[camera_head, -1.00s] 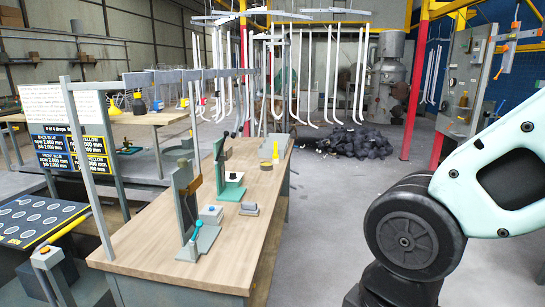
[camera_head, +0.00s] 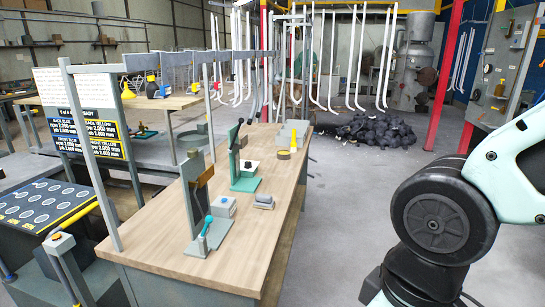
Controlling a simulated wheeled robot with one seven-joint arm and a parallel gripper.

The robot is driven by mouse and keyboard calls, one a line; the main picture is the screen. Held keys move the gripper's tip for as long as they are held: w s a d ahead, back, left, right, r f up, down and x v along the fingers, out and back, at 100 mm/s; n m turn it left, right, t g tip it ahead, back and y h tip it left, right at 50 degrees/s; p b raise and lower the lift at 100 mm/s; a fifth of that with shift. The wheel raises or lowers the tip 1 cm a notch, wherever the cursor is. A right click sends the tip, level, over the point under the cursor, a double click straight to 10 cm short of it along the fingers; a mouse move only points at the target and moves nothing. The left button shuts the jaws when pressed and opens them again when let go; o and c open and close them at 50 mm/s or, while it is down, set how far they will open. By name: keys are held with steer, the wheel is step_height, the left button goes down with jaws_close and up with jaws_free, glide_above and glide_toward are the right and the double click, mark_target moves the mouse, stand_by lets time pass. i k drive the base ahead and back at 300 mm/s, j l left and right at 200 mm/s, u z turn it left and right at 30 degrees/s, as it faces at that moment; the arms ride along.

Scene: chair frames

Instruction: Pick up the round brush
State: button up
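I cannot pick out a round brush with certainty; the small items on the wooden bench (camera_head: 165,243) are too small to name surely. Near its middle lies a small grey block with a rounded top (camera_head: 264,201). Farther back stand small yellow pieces (camera_head: 284,155). My gripper is out of view; only links of my arm show at the right, away from the bench.
On the bench stand a grey jig with a teal handle (camera_head: 205,238) and a green jig (camera_head: 245,180). A dark heap (camera_head: 375,130) lies behind. The grey floor (camera_head: 335,220) right of the bench is clear.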

mark_target(293, 144)
steer(key=i+l, duration=0.15)
steer(key=i, duration=0.35)
steer(key=i+l, duration=0.15)
steer(key=i, duration=0.35)
steer(key=i+l+u, duration=0.1)
steer(key=i, duration=0.4)
steer(key=i+l, duration=0.25)
steer(key=i, duration=0.25)
steer(key=i+l, duration=0.2)
steer(key=i, duration=0.3)
steer(key=i+l, duration=0.2)
steer(key=i, duration=0.3)
steer(key=i+l+u, duration=0.1)
steer(key=i, duration=0.4)
steer(key=i+l+u, duration=0.15)
steer(key=u, duration=0.85)
